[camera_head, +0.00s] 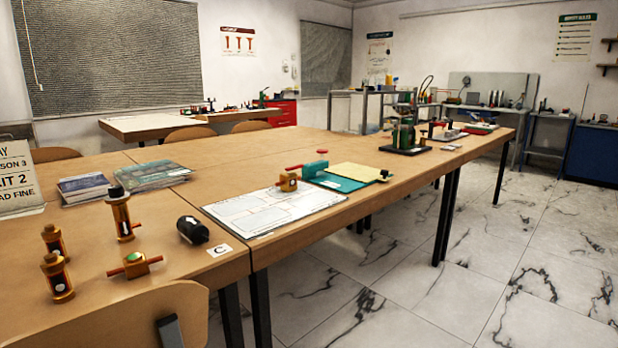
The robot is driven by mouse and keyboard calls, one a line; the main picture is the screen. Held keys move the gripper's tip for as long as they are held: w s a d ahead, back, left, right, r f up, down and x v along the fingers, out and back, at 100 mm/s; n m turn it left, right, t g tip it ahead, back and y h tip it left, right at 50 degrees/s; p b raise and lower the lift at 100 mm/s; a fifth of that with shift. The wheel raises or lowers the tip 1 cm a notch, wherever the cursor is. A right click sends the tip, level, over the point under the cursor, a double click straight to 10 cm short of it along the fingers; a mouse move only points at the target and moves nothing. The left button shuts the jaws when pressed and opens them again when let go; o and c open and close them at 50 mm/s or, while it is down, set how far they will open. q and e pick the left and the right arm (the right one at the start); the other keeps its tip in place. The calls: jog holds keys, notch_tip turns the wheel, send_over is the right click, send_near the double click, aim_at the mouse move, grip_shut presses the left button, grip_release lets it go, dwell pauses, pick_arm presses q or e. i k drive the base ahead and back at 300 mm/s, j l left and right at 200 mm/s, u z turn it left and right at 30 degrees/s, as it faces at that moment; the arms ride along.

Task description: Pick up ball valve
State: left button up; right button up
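A small brass valve (288,182) with a red lever handle stands on a white printed sheet (262,212) on the long wooden table. A second brass fitting (136,265) with red on both sides and a green top lies on the near left table. Both look like valves; I cannot tell from this view which one is the ball valve. Neither of my grippers is in view.
Brass cylinders (57,277), a black cylinder (193,230), a card marked C (220,250) and books (84,187) share the near table. A chair back (150,318) blocks the near edge. Marble floor is open at right.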

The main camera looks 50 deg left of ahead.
aim_at(288, 183)
jog(key=i+u, duration=0.3)
jog(key=i, duration=0.15)
jog(key=i+l+u, duration=0.3)
jog(key=i+j, duration=0.05)
jog(key=i, duration=0.05)
